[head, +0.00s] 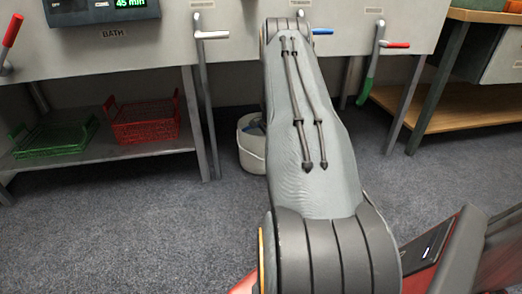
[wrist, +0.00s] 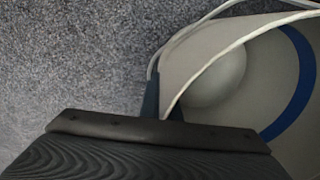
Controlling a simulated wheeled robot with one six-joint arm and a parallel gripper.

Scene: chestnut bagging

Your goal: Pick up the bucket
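The bucket (head: 250,150) is whitish and stands on the carpet under the counter, partly hidden behind my arm in the head view. Something blue shows at its top. In the wrist view the bucket (wrist: 285,75) fills the right side, with a blue curved band and a pale round shape. Thin white strands, seemingly its handle or rim, run down to my gripper (wrist: 165,108). The two dark fingertips are close together, and one white strand reaches between them. Whether they are clamped on it cannot be told. In the head view my gripper is hidden.
A shelf (head: 95,148) at the left holds a green basket (head: 55,138) and a red basket (head: 146,122). Counter legs (head: 197,125) stand left of the bucket, with more at the right. A wooden lower shelf (head: 470,108) is at the right. Open carpet (head: 120,235) lies in front.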

